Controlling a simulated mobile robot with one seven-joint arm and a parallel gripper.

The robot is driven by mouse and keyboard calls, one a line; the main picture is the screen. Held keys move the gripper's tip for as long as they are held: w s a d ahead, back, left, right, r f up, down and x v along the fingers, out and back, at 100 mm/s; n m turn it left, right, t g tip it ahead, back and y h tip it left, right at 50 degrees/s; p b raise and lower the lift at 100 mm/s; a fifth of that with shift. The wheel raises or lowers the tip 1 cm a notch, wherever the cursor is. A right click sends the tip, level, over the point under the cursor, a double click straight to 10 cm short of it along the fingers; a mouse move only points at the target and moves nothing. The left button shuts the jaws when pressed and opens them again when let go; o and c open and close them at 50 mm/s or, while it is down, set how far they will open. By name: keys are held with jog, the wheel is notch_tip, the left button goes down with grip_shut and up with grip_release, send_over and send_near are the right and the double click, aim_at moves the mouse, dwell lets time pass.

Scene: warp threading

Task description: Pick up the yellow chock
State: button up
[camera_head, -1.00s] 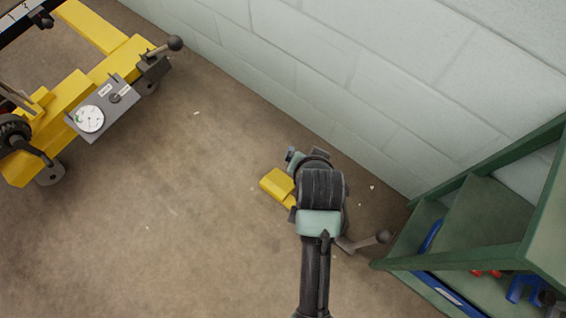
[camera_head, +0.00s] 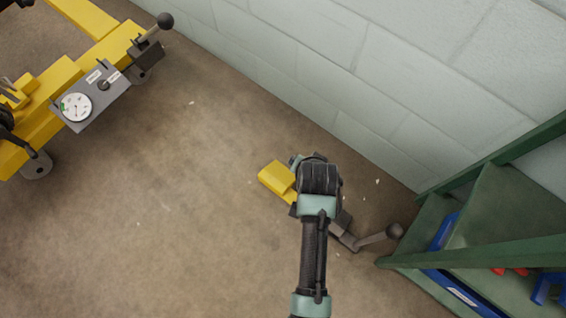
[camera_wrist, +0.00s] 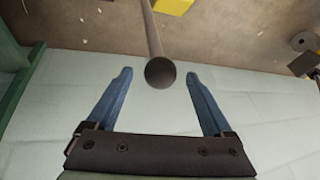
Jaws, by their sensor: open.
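The yellow chock (camera_head: 276,178) lies on the floor near the wall in the head view, with its right part hidden behind my arm. Only a small yellow patch of it (camera_wrist: 173,5) shows at the top edge of the wrist view. A grey lever with a ball end (camera_head: 393,231) sticks out to the right from behind my arm. The ball (camera_wrist: 160,72) shows between the fingertips in the wrist view. My gripper (camera_wrist: 158,76) is open, its two blue fingers wide apart and holding nothing. The arm hides the fingers in the head view.
A green shelf (camera_head: 490,250) with blue and red items stands at the right. A pale block wall (camera_head: 330,60) runs behind the chock. A yellow machine (camera_head: 60,85) with a dial and a lever is at upper left. The floor left of the chock is open.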

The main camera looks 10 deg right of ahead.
jog(key=b+x, duration=0.1)
jog(key=x, duration=0.1)
jog(key=shift+w+f, duration=0.1)
jog(key=shift+f, duration=0.2)
grip_shut()
jog(key=shift+w+r, duration=0.1)
jog(key=shift+r, duration=0.1)
dwell(0.3)
